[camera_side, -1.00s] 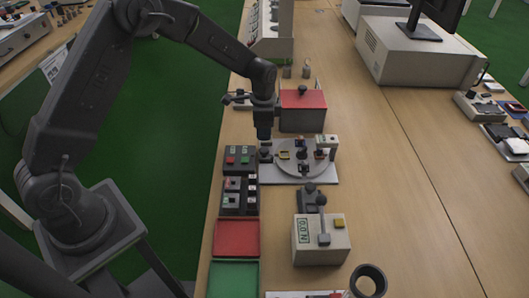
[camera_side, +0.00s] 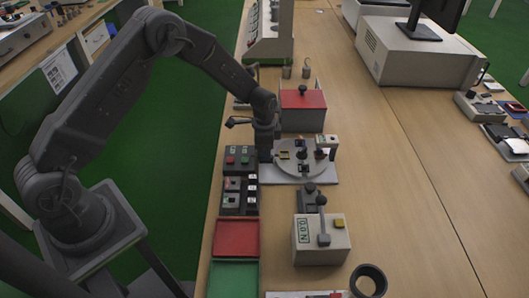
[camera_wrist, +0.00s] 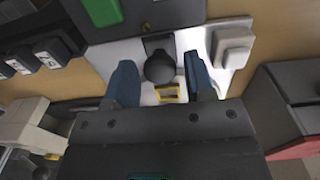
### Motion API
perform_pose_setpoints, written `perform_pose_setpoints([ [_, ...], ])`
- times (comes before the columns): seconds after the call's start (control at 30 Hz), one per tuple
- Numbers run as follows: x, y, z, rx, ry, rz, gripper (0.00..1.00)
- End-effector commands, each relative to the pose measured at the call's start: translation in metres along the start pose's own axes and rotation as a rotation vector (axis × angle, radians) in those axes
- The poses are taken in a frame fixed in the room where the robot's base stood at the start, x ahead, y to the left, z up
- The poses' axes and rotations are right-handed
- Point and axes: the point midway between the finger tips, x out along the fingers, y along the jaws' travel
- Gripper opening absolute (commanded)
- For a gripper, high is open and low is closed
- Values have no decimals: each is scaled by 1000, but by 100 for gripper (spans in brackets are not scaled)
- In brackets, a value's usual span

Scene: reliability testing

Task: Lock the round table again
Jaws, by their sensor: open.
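The round table (camera_side: 288,171) is a light grey disc with small dark and yellow nests, on a white base plate (camera_side: 326,178). A dark round knob (camera_wrist: 160,68) stands on the plate beside the disc's left edge; the gripper hides it in the side view. My gripper (camera_side: 265,158) points down at that left edge. In the wrist view my gripper (camera_wrist: 161,80) is open, its blue fingers on either side of the knob, with gaps showing. A yellow-framed nest (camera_wrist: 168,93) shows just past the knob; my gripper body hides most of the disc.
A button box (camera_side: 238,160) and switch boxes (camera_side: 238,197) stand close left of the table. A red-lidded box (camera_side: 303,115) is behind it. A beige tester (camera_side: 322,240) with a lever stands in front. Red (camera_side: 237,238) and green (camera_side: 235,277) trays lie front left.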

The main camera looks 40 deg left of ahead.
Motion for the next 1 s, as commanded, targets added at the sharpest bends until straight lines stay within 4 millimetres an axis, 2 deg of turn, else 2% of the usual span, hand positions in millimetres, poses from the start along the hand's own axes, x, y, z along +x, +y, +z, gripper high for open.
perform_pose_setpoints([
  [0.17,0,0,0,0,0,0,49],
  [0.47,0,0,0,0,0,0,22],
  [1.0,0,0,-17,0,1,0,22],
])
